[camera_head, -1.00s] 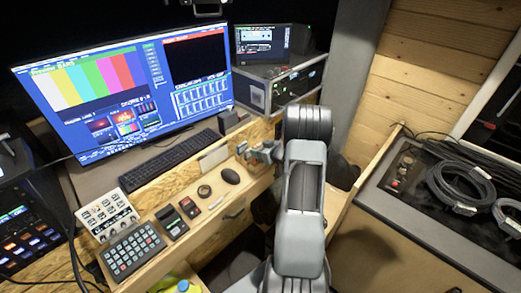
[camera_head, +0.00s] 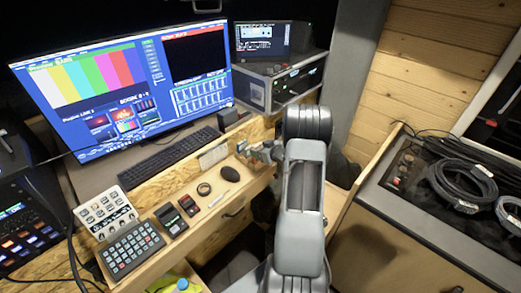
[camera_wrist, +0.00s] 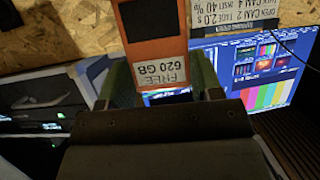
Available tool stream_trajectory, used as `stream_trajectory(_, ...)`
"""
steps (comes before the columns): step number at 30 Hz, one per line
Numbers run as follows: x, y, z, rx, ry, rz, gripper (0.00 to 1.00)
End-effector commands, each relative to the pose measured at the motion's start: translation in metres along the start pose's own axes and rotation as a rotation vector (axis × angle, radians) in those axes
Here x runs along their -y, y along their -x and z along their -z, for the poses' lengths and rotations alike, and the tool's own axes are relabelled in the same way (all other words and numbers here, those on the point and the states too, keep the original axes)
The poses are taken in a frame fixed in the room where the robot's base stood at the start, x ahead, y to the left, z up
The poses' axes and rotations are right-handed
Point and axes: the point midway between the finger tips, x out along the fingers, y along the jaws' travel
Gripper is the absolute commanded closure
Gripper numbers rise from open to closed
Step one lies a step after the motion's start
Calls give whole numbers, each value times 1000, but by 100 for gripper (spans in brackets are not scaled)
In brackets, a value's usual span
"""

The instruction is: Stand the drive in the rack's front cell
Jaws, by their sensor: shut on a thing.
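An orange drive (camera_wrist: 152,45) with a dark panel and a white label reading "620 GB" is in the wrist view. It sits between the two fingers of my gripper (camera_wrist: 161,84), which is shut on it. In the head view my gripper (camera_head: 260,152) is above the right end of the wooden desk, and the drive cannot be made out there. I cannot identify the rack or its front cell with certainty in either view.
The desk (camera_head: 150,205) carries a keypad (camera_head: 133,247), a button panel (camera_head: 106,213), small dark boxes (camera_head: 172,220) and a mouse (camera_head: 230,173). A keyboard (camera_head: 170,158) and large monitor (camera_head: 125,85) stand behind. Coiled cables (camera_head: 463,183) lie at right.

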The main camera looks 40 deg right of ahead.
Motion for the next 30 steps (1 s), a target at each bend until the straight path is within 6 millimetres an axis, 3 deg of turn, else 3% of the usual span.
stream_trajectory(30, 0, -9, -21, -1, 0, 0, 66)
